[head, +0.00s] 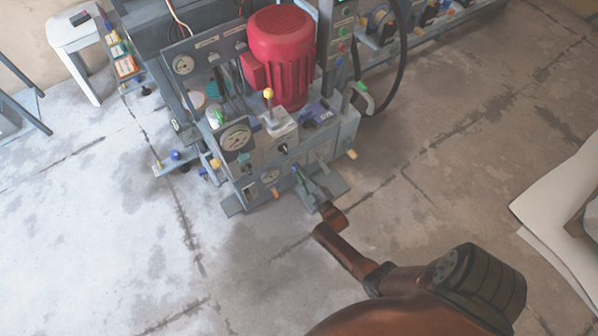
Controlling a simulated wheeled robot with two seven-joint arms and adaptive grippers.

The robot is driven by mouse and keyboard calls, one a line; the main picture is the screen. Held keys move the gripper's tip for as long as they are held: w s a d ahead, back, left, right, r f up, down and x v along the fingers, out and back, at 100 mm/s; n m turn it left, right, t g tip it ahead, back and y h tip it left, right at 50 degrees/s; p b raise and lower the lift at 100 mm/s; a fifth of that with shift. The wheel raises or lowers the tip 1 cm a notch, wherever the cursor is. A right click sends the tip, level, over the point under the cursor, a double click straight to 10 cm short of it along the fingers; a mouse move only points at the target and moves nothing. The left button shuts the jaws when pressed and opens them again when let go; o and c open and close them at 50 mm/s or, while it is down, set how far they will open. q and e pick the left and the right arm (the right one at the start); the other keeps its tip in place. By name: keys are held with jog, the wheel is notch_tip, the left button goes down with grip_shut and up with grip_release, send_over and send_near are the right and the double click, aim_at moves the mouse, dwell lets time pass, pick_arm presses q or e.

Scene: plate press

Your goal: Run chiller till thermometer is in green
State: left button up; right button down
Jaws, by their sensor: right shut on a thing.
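A grey machine with a red motor (283,55) on top stands at the upper middle; I take it to be the chiller, but its labels are too small to read. Its front panel carries a large round dial (236,138) and a smaller dial (270,175). Another dial (183,64) sits on the upright panel behind. I cannot tell which is the thermometer, nor read a needle or green zone. My right gripper (299,173) is at the panel's lower right, shut on a small part there that its fingers mostly hide. My left gripper is not in view.
A white stool (75,40) is at upper left. A pale panel-like object (555,200) is at the right edge. The front floor is clear.

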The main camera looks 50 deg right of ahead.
jog(key=shift+s+f, duration=0.1)
jog(key=c, duration=2)
grip_release()
jog(key=v, duration=0.7)
jog(key=shift+s, duration=0.2)
